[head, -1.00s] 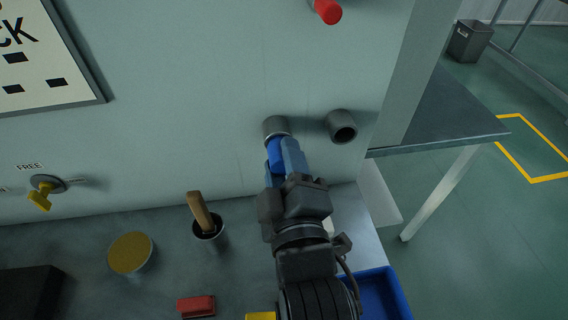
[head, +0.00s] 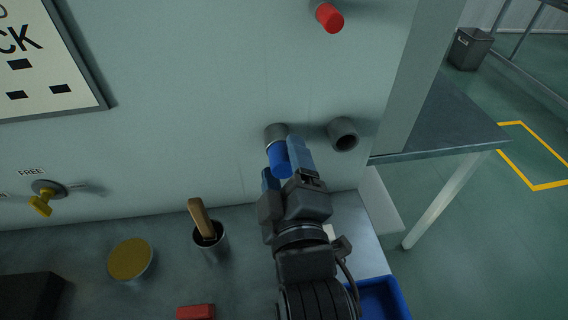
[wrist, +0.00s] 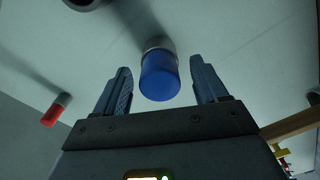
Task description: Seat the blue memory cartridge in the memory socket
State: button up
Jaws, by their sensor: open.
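The blue memory cartridge (head: 279,158) sticks out of the left grey round socket (head: 276,132) on the panel. In the wrist view the cartridge (wrist: 160,78) stands between my two fingers, with a gap on each side, and its far end meets the grey socket rim (wrist: 158,44). How deep it sits inside is hidden. My gripper (head: 285,165) is open around the cartridge and not touching it in the wrist view. A second grey socket (head: 343,134) to the right is empty, with a dark opening.
A red knob (head: 329,17) sticks out of the panel above. A yellow valve handle (head: 41,203) is at the left. On the bench are a cup with a wooden handle (head: 203,219), a yellow-topped disc (head: 131,258), a red block (head: 195,312) and a blue tray (head: 383,298).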

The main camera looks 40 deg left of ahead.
jog(key=b+v, duration=0.1)
jog(key=v, duration=0.6)
jog(key=shift+s+d, duration=0.25)
jog(key=shift+d+f, duration=0.1)
jog(key=s+d+f+m+t+h, duration=0.1)
jog(key=s+d+f+m+h, duration=0.2)
jog(key=d, duration=0.5)
jog(key=d+f+m+t+h, duration=0.1)
jog(key=d+f+m+h, duration=0.2)
jog(key=d, duration=0.5)
jog(key=s+d+f+m+t+h, duration=0.1)
jog(key=s+d+f+m, duration=0.1)
jog(key=d+m, duration=0.4)
jog(key=s+d+r+m+h, duration=0.2)
jog(key=s+d+m+h, duration=0.4)
jog(key=s+d, duration=0.9)
jog(key=m, duration=0.3)
jog(key=shift+s+r+m+h, duration=0.15)
jog(key=shift+s+m+h, duration=0.1)
jog(key=shift+m+h, duration=0.15)
